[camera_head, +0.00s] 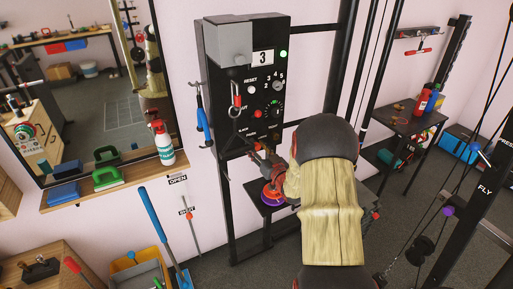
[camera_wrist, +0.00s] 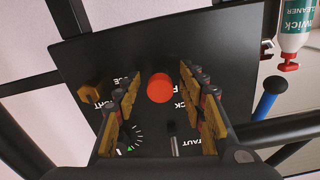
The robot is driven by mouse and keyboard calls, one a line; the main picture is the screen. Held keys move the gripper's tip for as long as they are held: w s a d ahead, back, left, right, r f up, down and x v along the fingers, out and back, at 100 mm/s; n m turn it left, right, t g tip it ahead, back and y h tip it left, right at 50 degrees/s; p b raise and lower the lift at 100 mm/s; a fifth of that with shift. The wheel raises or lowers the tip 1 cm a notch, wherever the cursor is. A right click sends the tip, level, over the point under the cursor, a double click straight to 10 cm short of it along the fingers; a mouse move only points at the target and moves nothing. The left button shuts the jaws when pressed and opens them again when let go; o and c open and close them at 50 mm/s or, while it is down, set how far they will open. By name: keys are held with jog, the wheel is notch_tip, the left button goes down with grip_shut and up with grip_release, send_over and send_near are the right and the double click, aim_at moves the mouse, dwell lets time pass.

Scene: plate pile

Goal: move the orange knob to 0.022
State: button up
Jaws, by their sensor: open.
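A round red-orange knob (camera_wrist: 159,87) stands out from the dark panel (camera_wrist: 125,55) in the wrist view. It lies between the two spread fingers of my gripper (camera_wrist: 158,94), with a gap on each side. A smaller yellow-orange hexagonal piece (camera_wrist: 90,101) sits on the panel to the left, outside the left finger. In the head view my gripper (camera_head: 262,151) is at the lower front of the black upright machine (camera_head: 215,85). A red knob (camera_head: 257,114) shows just above it. Whether the fingers touch anything there is hard to tell.
The machine shows a display reading 3 (camera_head: 263,57). A spray bottle (camera_head: 162,142) stands on the ledge.

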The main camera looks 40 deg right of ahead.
jog(key=shift+s, duration=0.1)
jog(key=v, duration=1.1)
jog(key=shift+s+a, duration=0.2)
jog(key=shift+s, duration=0.2)
